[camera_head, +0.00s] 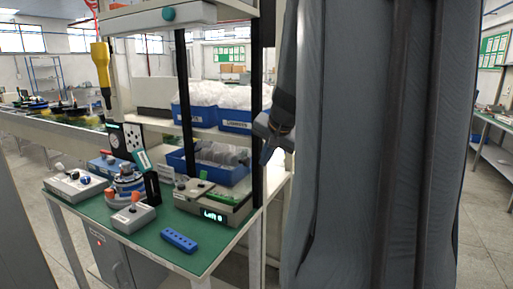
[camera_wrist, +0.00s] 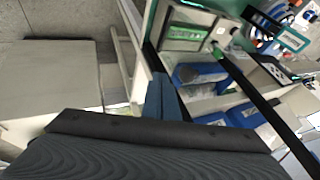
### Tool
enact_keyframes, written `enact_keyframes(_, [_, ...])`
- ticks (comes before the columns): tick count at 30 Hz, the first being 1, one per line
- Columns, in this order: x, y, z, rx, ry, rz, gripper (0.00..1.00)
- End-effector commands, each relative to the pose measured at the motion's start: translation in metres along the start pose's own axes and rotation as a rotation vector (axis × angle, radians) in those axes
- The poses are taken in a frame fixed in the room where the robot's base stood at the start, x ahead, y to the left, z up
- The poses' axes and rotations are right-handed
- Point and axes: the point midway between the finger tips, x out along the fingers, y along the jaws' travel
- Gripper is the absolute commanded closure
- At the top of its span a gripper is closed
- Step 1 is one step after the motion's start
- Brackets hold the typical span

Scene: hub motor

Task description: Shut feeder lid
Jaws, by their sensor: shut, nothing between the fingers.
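The likely feeder is a beige-grey box (camera_head: 212,203) with a lit display, near the right front corner of the green-topped bench. A small green part shows on its top. I cannot tell how its lid stands at this size. What seems to be the same box (camera_wrist: 187,38) shows at the top of the wrist view. My gripper (camera_head: 266,156) is shut and empty, in the air right of the bench's black upright, apart from the feeder. In the wrist view my gripper (camera_wrist: 160,98) points toward the bench side.
Black uprights (camera_head: 257,100) frame the bench. Blue bins (camera_head: 195,115) with white bags stand on the shelf, and another blue bin (camera_head: 180,163) sits below. A motor (camera_head: 127,184), a button box (camera_head: 75,184) and a blue block (camera_head: 179,240) are on the green top (camera_head: 150,245). A yellow driver (camera_head: 101,60) hangs left.

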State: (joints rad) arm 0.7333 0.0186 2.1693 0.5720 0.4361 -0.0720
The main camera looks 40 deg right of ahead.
Motion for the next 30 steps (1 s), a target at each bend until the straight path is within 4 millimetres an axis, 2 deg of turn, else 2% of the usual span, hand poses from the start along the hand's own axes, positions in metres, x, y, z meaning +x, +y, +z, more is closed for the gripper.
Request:
enact_keyframes(1, [0.009, 0.001, 0.001, 0.002, -0.004, 0.002, 1.00])
enact_keyframes(6, [0.019, -0.023, 0.001, -0.003, -0.002, 0.000, 1.00])
enact_keyframes(11, [0.025, -0.032, 0.002, -0.002, -0.001, 0.000, 1.00])
enact_keyframes(24, [0.028, -0.034, 0.002, 0.001, 0.001, 0.001, 1.00])
enact_keyframes(30, [0.027, -0.030, -0.006, 0.016, 0.008, 0.009, 1.00])
